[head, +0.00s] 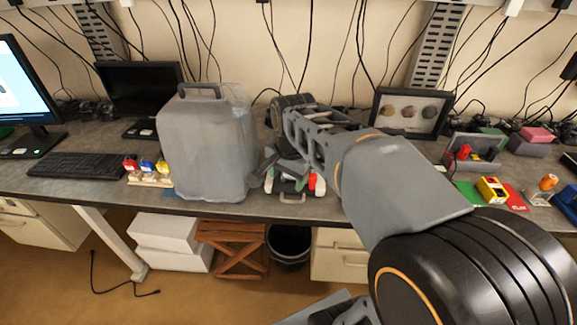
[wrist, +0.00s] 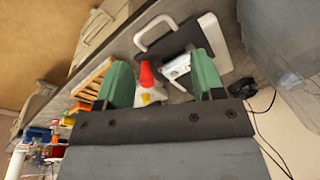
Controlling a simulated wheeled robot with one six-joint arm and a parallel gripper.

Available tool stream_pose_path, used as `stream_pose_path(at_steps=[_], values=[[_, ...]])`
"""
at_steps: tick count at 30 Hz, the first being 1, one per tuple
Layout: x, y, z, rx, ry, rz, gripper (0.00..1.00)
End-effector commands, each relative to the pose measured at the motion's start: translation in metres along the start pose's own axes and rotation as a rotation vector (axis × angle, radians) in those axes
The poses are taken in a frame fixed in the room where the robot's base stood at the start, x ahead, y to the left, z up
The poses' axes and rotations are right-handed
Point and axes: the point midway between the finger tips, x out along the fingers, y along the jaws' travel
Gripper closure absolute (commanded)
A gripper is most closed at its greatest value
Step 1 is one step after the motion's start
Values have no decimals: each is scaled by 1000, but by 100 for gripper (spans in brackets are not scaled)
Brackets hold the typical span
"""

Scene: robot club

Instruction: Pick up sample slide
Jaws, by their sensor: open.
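My gripper (wrist: 162,72) is open, with its two green fingers spread apart. In the head view my gripper (head: 288,168) is low over the front of the bench, partly hidden by its own links. A small whitish flat piece with dark marks (wrist: 177,68) shows between the fingers, nearer the right one. It may be the sample slide, but I cannot tell for sure. A white bottle with a red cap (wrist: 147,80) is also between the fingers, nearer the left one. I cannot tell whether either finger touches anything.
A dark and silver case with a handle (wrist: 141,38) lies just beyond the fingers. A large grey translucent jug (head: 207,145) stands close to the left. A wooden rack with coloured pieces (head: 150,179) is further left. A framed display (head: 410,112) stands behind.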

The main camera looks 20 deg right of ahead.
Motion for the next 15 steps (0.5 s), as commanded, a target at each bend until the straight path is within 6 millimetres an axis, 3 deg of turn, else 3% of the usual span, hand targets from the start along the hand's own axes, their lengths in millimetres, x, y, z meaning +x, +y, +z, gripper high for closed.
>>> stream_pose_path(at_steps=[1, 6, 10, 15], values=[[-14, -10, -16, 138, -13, 22, 38], [-37, -30, -57, 602, -34, 92, 38], [-46, -38, -81, 863, -34, 134, 38], [-49, -41, -98, 1060, -28, 168, 38]])
